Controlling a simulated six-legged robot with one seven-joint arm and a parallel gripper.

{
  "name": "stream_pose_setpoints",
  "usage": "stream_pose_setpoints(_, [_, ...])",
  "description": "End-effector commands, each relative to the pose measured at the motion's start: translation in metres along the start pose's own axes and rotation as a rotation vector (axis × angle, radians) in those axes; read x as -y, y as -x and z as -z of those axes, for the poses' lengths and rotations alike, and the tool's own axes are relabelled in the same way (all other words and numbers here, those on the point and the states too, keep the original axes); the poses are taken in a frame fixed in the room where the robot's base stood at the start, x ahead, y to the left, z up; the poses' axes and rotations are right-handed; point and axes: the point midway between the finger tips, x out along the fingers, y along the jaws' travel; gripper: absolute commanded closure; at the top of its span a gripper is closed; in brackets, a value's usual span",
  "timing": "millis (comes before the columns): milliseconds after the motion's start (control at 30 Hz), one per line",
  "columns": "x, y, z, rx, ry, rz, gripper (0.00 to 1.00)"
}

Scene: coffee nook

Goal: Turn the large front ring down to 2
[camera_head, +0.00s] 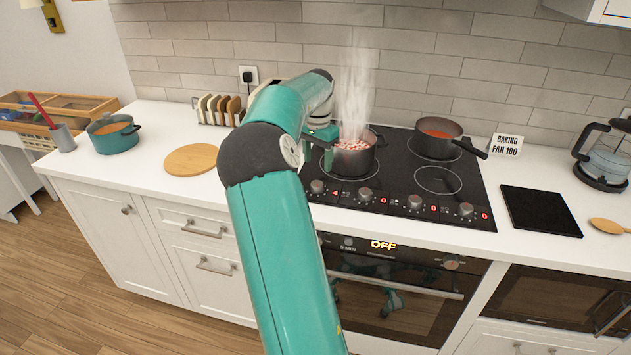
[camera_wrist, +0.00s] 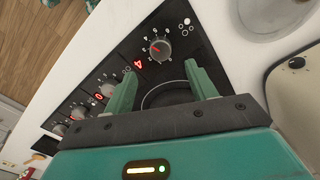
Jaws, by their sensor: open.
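The black hob (camera_head: 400,190) has a row of front knobs. The leftmost knob (camera_head: 317,187) has a lit red 4 beside it. In the wrist view this knob (camera_wrist: 160,50) shows its dial marks and a red pointer, with the 4 (camera_wrist: 138,65) next to it. A steaming dark pot (camera_head: 352,163) of pinkish food stands on the front left ring. My gripper (camera_wrist: 160,70) is open and empty, with the knob beyond its fingertips and apart from them. In the head view my gripper (camera_head: 322,148) is beside the pot, partly hidden by my arm.
A saucepan (camera_head: 438,138) of red food sits at the back right; the front right ring (camera_head: 438,180) is bare. The other displays read 0. The oven (camera_head: 385,285) below shows OFF. A round board (camera_head: 191,159) and toast rack (camera_head: 217,108) are left of the hob.

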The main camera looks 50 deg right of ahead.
Motion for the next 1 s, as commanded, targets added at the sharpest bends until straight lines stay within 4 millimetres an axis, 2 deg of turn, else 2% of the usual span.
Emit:
stream_pose_setpoints(200, [0.001,-0.045,-0.001,0.002,0.002,-0.002,0.43])
stream_pose_setpoints(400, [0.003,-0.073,-0.002,-0.001,0.005,0.0,0.43])
stream_pose_setpoints(567, [0.003,-0.082,-0.002,-0.001,0.006,0.0,0.43])
stream_pose_setpoints(800, [0.003,-0.082,-0.002,-0.001,0.006,0.001,0.43])
stream_pose_setpoints(1000, [0.003,-0.082,-0.002,-0.001,0.006,0.001,0.83])
